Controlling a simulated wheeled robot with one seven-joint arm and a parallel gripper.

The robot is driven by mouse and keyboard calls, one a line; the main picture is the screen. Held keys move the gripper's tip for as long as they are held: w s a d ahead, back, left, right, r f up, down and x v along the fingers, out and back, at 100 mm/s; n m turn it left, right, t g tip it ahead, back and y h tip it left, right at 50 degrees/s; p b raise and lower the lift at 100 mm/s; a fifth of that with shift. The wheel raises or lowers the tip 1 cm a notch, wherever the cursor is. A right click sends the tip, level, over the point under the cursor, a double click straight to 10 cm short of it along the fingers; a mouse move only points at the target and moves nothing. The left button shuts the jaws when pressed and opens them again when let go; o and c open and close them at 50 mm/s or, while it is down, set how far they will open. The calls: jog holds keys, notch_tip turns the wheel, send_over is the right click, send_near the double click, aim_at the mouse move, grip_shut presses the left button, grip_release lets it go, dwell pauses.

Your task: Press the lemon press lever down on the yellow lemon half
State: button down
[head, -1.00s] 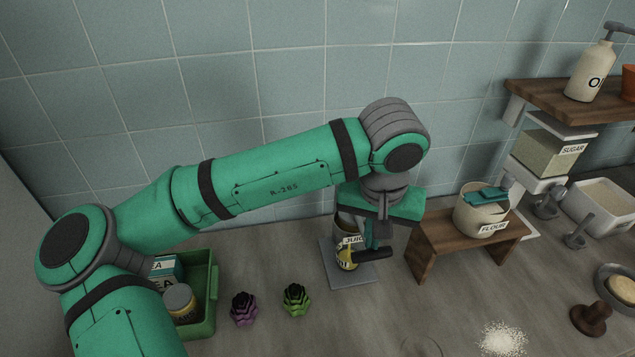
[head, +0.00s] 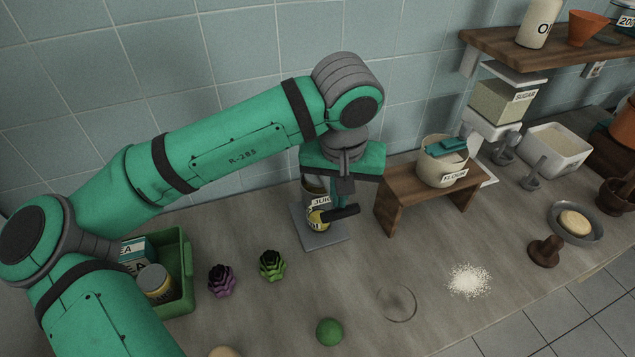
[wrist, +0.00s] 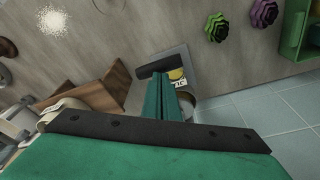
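The lemon press stands on a grey base plate (head: 328,239) on the counter, below my gripper. Its black lever (head: 342,214) sticks out to the right at a slight upward tilt; it also shows in the wrist view (wrist: 153,67). Yellow (head: 317,218) shows beneath the lever, apparently the lemon half, mostly hidden; a yellow patch shows in the wrist view (wrist: 177,74). My gripper (head: 340,204) points down at the lever, its teal fingers (wrist: 164,82) side by side with no clear gap. The fingertips are at the lever; whether they touch it is unclear.
A container labelled JUIC (head: 314,193) is behind the press. A wooden stand (head: 400,196) with a flour pot (head: 440,172) is close on the right. Purple (head: 221,281) and green (head: 272,265) succulents and a green crate (head: 183,290) are left.

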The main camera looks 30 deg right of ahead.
jog(key=shift+f, duration=0.15)
jog(key=w+d+v, duration=0.1)
jog(key=v, duration=0.7)
dwell(1.2)
jog(key=shift+w, duration=0.1)
dwell(0.5)
